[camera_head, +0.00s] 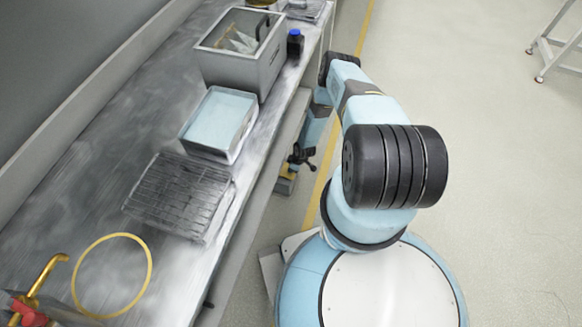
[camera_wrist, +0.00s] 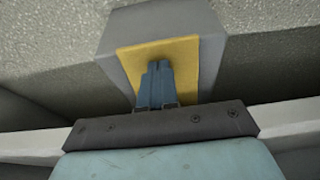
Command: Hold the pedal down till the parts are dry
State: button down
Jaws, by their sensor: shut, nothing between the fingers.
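The pedal (camera_wrist: 188,55) is a yellow plate on a grey block, low beside the bench; a bit of its yellow shows in the head view (camera_head: 285,187). My gripper (camera_wrist: 159,68) is shut and empty, its blue fingertips over the middle of the yellow plate. They seem to be at the plate, but I cannot tell how far it is pressed. In the head view my arm reaches down beside the bench edge. A grey box (camera_head: 222,69) with a clear top stands on the bench. Pale angular pieces (camera_head: 241,42) show inside; I cannot tell whether they are wet.
The metal bench (camera_head: 95,180) runs along the left. It carries a tray of pale blue liquid (camera_head: 218,121), a wire rack (camera_head: 180,197), a yellow ring (camera_head: 148,268), a brass tap (camera_head: 45,272) and a dark blue-capped bottle (camera_head: 295,44).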

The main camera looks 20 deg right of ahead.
jog(key=shift+s+d+f, duration=0.2)
jog(key=shift+s+f, duration=0.05)
jog(key=shift+s, duration=0.1)
dwell(2.1)
jog(key=shift+r, duration=0.1)
notch_tip(320, 180, up, 4)
jog(key=shift+w+d, duration=0.1)
jog(key=shift+d, duration=0.05)
jog(key=d+v, duration=0.1)
jog(key=v, duration=0.9)
jog(key=shift+s+f, duration=0.3)
jog(key=shift+s, duration=0.1)
jog(key=shift+s+d, duration=0.1)
